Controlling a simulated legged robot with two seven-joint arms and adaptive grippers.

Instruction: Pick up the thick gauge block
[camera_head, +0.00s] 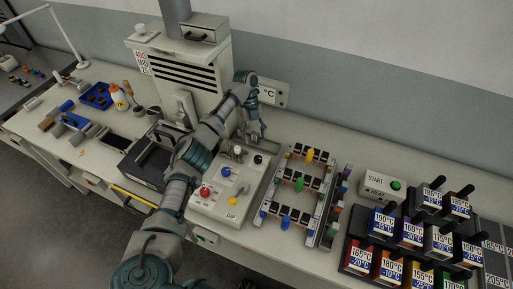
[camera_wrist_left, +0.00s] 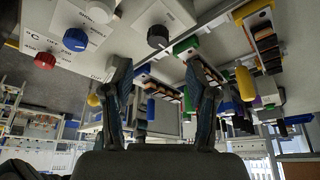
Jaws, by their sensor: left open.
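I cannot surely pick out the thick gauge block in either view; the small parts on the bench are too small to tell. My left gripper (camera_head: 256,131) hangs above the back edge of a pale control box (camera_head: 213,208) with coloured knobs, left of a rack of connectors (camera_head: 299,190). In the left wrist view its two fingers (camera_wrist_left: 158,66) are spread apart with nothing held between them. My right gripper is not in view.
A grey machine with a slotted front (camera_head: 188,72) stands behind my left arm. A blue tray (camera_head: 97,96) and an orange-white bottle (camera_head: 118,97) are at the left. Temperature-labelled blocks (camera_head: 411,233) and a START box (camera_head: 381,186) fill the right.

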